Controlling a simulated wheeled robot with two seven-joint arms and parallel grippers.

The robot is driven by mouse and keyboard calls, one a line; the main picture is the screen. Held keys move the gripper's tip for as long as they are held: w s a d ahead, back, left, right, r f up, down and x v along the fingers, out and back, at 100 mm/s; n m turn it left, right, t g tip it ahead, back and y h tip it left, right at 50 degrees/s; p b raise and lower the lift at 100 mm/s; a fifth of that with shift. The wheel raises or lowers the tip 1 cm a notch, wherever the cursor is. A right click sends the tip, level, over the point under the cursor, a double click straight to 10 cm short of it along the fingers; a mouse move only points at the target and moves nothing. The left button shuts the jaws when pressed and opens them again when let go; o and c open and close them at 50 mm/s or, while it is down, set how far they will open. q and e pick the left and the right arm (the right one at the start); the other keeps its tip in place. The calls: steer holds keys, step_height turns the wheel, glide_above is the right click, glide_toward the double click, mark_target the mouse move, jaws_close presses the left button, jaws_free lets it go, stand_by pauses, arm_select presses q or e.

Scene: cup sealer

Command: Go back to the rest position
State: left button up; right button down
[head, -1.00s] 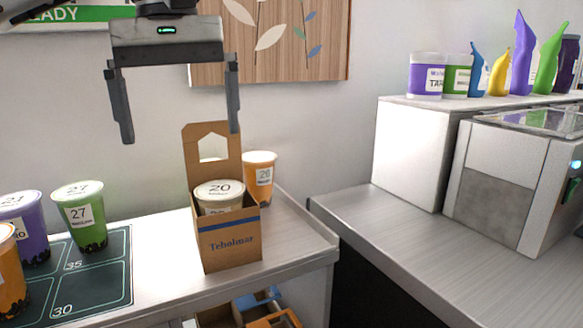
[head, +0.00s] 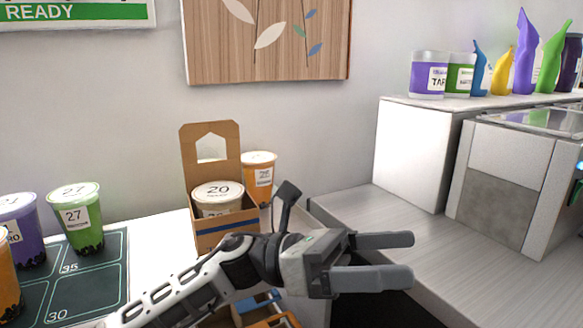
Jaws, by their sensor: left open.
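My left gripper (head: 392,259) is open and empty, its fingers pointing right, in front of the gap between the two counters. Its arm comes in from the lower left and crosses in front of the cardboard carrier (head: 207,152). The carrier stands upright on the left counter, and its lower front is hidden by my arm. A cup with a white lid marked 20 (head: 218,191) sits in the carrier. My right gripper does not show.
An orange cup (head: 262,172) stands behind the carrier. Purple and green (head: 76,220) cups stand on the dark mat (head: 90,292) at left. A grey machine (head: 510,180) and a white box (head: 415,150) stand on the right counter. Open boxes lie below the left counter's edge.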

arm_select(q)
steer(key=w+a+f+m+t+y, duration=0.2)
steer(key=a+f+m+t, duration=0.25)
steer(key=m+t, duration=0.55)
steer(key=w+a+f+m+t+y, duration=0.25)
steer(key=f+m+t, duration=0.3)
steer(key=m, duration=0.85)
steer(key=w+a+f+m+t+y, duration=0.2)
steer(key=a+f+m+t, duration=0.25)
steer(key=m+t, duration=0.6)
steer(key=s+a+f+n+g+y, duration=0.2)
steer(key=s+a+f+n+y, duration=0.1)
steer(key=f, duration=0.4)
steer(key=s+a+f+n+g+y, duration=0.3)
steer(key=s+a+f+n+y, duration=0.1)
steer(key=s+a+f+n, duration=0.1)
steer(key=s+a+f+n+g+y, duration=0.3)
steer(key=s+a+f+n, duration=0.2)
steer(key=f, duration=0.6)
steer(key=shift+s+n, duration=0.85)
steer(key=shift+s, duration=0.25)
steer(key=shift+c, duration=0.3)
